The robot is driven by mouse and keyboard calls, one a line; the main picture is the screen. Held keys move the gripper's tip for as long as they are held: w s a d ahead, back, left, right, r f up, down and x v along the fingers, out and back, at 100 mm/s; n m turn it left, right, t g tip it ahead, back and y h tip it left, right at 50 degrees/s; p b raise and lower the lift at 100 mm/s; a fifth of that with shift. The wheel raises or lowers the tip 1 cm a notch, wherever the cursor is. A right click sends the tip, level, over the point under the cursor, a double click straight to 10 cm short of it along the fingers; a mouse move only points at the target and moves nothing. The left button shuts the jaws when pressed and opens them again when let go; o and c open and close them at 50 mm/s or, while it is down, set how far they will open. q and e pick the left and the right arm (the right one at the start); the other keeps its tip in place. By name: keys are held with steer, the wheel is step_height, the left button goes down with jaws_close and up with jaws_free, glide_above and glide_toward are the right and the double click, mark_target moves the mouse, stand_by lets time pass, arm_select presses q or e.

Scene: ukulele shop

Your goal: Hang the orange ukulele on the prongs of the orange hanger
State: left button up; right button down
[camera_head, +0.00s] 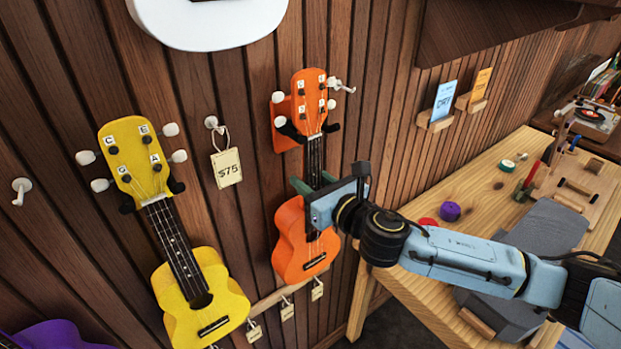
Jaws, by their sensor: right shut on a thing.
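The orange ukulele (291,245) is upright against the wooden slat wall. Its orange headstock (309,95) with white pegs is in front of the orange hanger (280,117). The hanger's dark prongs (290,131) show on both sides of the neck, just below the headstock. Whether the headstock's weight rests on them I cannot tell. My right gripper (316,185) reaches in from the right and is shut on the ukulele's neck, just above the body. The gripper partly hides the upper right of the body. My left gripper is not in view.
A yellow ukulele (203,291) hangs to the left, and a white one (207,22) is above. A $75 tag (226,167) hangs from a wall hook between them. A wooden workbench (469,187) with a dark mat (540,236) is on the right, under my right arm.

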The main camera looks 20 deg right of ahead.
steer(key=c, duration=0.9)
jaws_free()
steer(key=shift+o, duration=0.2)
steer(key=shift+f, duration=0.1)
steer(key=shift+s, duration=0.15)
steer(key=shift+p+v, duration=0.3)
steer(key=shift+v, duration=0.6)
steer(key=shift+s, duration=0.1)
steer(key=shift+v, duration=1.2)
